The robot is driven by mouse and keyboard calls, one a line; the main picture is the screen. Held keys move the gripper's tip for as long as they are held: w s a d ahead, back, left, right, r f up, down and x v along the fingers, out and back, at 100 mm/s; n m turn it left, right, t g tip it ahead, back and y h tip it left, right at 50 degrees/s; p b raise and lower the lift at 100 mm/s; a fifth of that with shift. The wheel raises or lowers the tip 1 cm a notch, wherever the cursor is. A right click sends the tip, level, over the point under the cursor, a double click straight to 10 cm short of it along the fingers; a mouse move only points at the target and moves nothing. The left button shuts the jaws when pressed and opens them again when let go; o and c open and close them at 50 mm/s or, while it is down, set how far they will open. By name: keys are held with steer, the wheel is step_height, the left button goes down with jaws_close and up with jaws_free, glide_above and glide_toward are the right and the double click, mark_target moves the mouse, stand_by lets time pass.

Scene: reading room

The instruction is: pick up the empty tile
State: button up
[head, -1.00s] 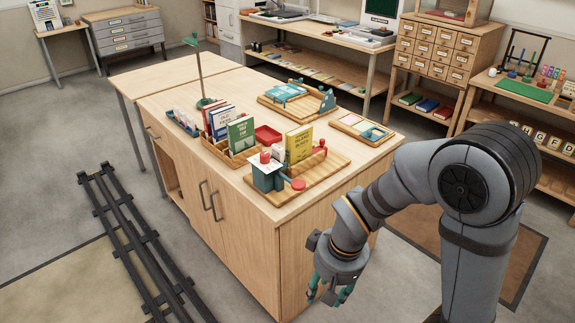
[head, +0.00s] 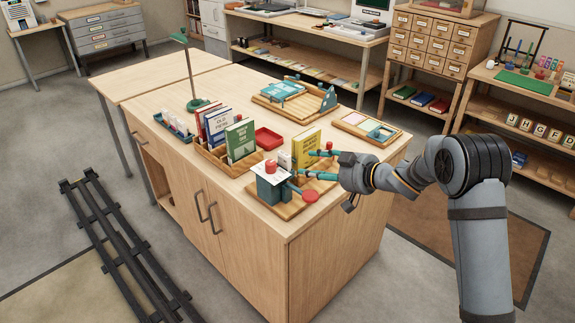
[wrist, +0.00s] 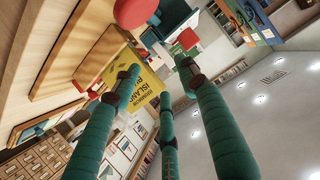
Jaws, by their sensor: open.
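No tile that I can clearly tell is empty shows. Several square letter tiles (head: 540,130) stand in a row on the shelf at the right in the head view, each with a letter. My gripper (head: 322,165) has teal fingers. It is open and empty, level with the wooden board on the table's near right corner. Its fingers point left, close to a yellow book (head: 306,147) and the teal device (head: 270,184). In the wrist view the open fingers (wrist: 158,72) spread in front of the yellow book (wrist: 148,88); I cannot tell whether they touch it.
A wooden box of upright books (head: 226,160), a red tray (head: 268,138) and a wooden tray with pale panels (head: 365,128) share the table. Black rails (head: 125,250) run on the floor at left.

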mark_target(290, 163)
steer(key=shift+a+r+p+x, duration=0.1)
steer(key=shift+p+x, duration=0.35)
steer(key=shift+x, duration=1.75)
steer(key=shift+a+r+p+x, duration=0.1)
steer(key=shift+p+x, duration=0.3)
steer(key=shift+x, duration=1.75)
steer(key=shift+s, duration=0.1)
steer(key=shift+a, duration=0.1)
steer(key=shift+c, duration=1.3)
steer(key=c, duration=0.6)
steer(key=shift+f, duration=0.1)
jaws_close()
